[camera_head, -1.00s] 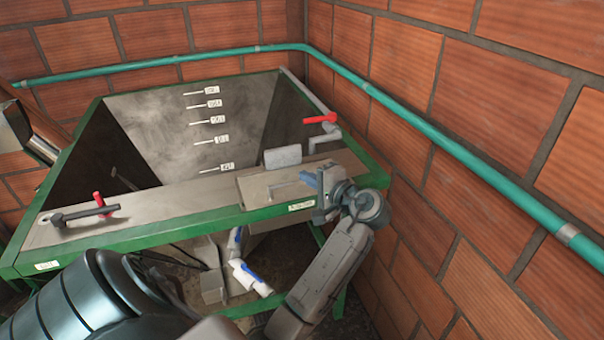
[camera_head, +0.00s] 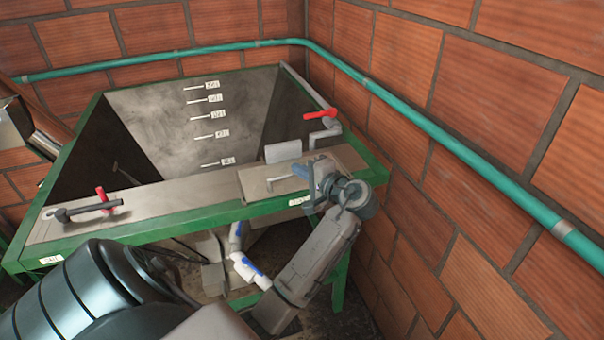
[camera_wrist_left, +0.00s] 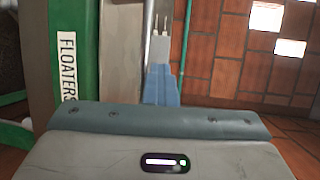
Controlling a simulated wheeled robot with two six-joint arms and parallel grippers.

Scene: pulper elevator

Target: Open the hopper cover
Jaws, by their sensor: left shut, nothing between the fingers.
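A flat metal cover plate (camera_head: 262,186) lies on the right part of the green-framed hopper's (camera_head: 150,213) front ledge. A thin bar handle (camera_head: 287,178) stands on it. My left gripper (camera_head: 311,180) is at the front edge of the ledge, just right of the handle. Its blue fingers (camera_wrist_left: 160,86) are shut with nothing between them. Contact with the handle cannot be told. In the left wrist view a pale metal bar (camera_wrist_left: 149,40) is beside and beyond the fingers, and a "FLOATERS" label (camera_wrist_left: 68,66) is at left. My right gripper is not in view.
A small upright grey plate (camera_head: 283,152) stands behind the cover. A red-handled valve (camera_head: 320,114) is at the right rim, and a black-and-red lever (camera_head: 88,210) is on the left ledge. Brick walls (camera_head: 480,130) with a green pipe (camera_head: 455,160) close in behind and right.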

